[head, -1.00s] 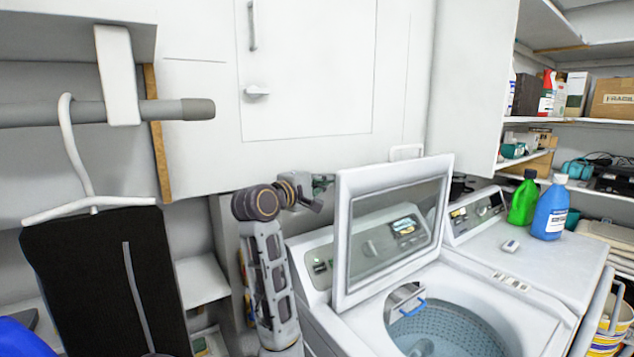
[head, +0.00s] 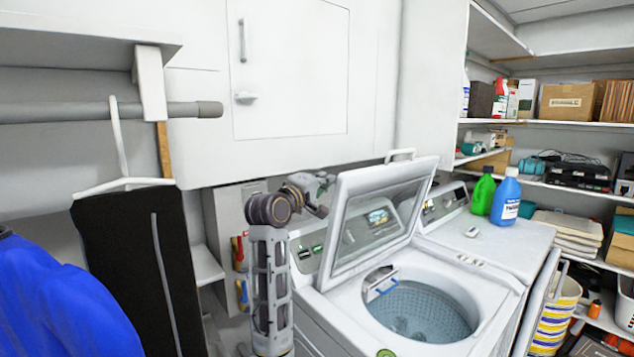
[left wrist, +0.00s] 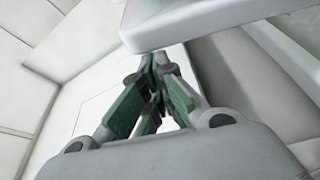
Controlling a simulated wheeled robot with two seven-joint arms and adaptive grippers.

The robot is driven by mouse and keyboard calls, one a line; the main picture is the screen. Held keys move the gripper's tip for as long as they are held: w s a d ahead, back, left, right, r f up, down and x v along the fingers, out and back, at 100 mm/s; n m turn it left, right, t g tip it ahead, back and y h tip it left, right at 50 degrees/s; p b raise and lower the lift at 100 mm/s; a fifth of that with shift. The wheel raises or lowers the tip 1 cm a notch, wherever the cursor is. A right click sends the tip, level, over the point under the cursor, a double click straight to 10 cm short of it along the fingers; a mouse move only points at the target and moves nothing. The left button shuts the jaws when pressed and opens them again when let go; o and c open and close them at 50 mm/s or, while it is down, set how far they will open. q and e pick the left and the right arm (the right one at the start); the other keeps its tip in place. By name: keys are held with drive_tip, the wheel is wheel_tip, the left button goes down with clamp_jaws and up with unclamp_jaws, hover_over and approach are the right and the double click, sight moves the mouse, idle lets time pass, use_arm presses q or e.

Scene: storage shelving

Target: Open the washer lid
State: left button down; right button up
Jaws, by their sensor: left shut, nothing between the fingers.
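The washer (head: 345,325) is a white top-loader at the centre right of the head view. Its lid (head: 333,235), a white frame with a see-through panel, stands raised and leans back. The tub (head: 425,312) below is uncovered. My left gripper (head: 326,184) is at the lid's upper left corner, by its back side; whether it touches the lid cannot be told. In the left wrist view its green-padded fingers (left wrist: 155,88) are shut and empty, below a pale edge that looks like the lid's. My right gripper is not in view.
A white cabinet (head: 290,70) hangs above the washer. A second machine (head: 500,246) at right carries a green bottle (head: 483,192) and a blue bottle (head: 506,198). Hanging dark (head: 140,265) and blue (head: 60,300) clothes fill the left side. Shelves with boxes stand at right.

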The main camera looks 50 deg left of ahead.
use_arm(q)
drive_tip(key=s+d+f, duration=0.1)
drive_tip(key=s+d, duration=0.3)
drive_tip(key=s, duration=0.3)
drive_tip(key=shift+s+m, duration=0.2)
drive_tip(key=shift+m, duration=0.1)
idle(0.9)
drive_tip(key=shift+d+f, duration=0.1)
idle(0.5)
